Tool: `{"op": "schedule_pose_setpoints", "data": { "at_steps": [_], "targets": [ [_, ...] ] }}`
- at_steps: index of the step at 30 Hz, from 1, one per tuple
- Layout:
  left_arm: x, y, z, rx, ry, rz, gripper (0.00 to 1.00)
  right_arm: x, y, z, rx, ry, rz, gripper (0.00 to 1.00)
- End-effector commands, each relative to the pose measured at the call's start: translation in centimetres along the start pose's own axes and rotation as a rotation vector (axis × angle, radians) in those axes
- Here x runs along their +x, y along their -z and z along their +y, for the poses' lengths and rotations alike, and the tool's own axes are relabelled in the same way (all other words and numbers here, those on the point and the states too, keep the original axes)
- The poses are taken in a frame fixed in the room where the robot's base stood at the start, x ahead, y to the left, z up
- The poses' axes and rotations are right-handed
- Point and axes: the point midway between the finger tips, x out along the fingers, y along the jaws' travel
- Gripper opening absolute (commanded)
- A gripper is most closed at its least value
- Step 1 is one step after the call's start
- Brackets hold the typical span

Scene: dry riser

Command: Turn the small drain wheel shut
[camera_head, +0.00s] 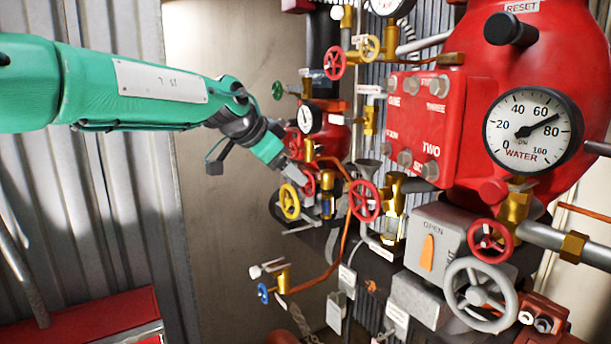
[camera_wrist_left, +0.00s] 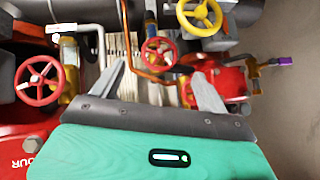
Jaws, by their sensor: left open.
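Several small handwheels are in view; no readable label tells which is the drain wheel. A small red wheel (camera_wrist_left: 158,54) lies ahead between my fingers in the left wrist view; it shows partly behind the gripper in the head view (camera_head: 310,184). A yellow wheel (camera_head: 289,201) is just below the gripper, a red wheel (camera_head: 365,201) to its right, and a blue wheel (camera_head: 263,293) lower down. My left gripper (camera_head: 297,178) is open and empty, its fingers (camera_wrist_left: 160,78) spread short of the small red wheel. Contact is not visible. My right gripper is not seen.
Copper pipes (camera_head: 330,272) and brass valves crowd around the gripper. A red panel (camera_head: 432,128), a water gauge (camera_head: 533,130) and a large grey wheel (camera_head: 480,295) stand to the right. A corrugated metal wall (camera_head: 110,200) is at left. There is free room before the plain panel (camera_head: 215,240).

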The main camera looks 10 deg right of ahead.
Motion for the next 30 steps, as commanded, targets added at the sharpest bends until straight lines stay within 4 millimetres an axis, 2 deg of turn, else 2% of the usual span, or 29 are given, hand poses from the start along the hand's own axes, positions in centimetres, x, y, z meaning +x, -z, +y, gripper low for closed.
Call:
{"op": "schedule_pose_setpoints", "data": {
  "at_steps": [1,3,9,13,18,27,30],
  "targets": [
    [0.9,0.4,0.0,-0.001,-0.005,-0.003,0.77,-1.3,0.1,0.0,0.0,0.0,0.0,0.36],
    [2.4,0.4,-0.1,-0.001,-0.004,-0.002,0.77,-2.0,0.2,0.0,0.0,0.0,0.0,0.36],
    [5.9,0.3,0.0,0.0,-0.002,0.0,0.77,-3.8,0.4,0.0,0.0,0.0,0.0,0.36],
    [7.4,0.2,0.0,0.0,-0.002,0.0,0.77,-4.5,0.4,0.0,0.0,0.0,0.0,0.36],
    [8.3,0.1,0.0,0.0,0.0,0.001,0.77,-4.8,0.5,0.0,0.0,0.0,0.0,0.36],
    [8.6,0.1,0.0,0.0,0.0,0.002,0.77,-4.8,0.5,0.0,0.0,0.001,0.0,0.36],
    [8.5,0.1,0.0,0.0,0.0,0.002,0.57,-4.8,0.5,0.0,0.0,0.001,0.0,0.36]
  ]
}}
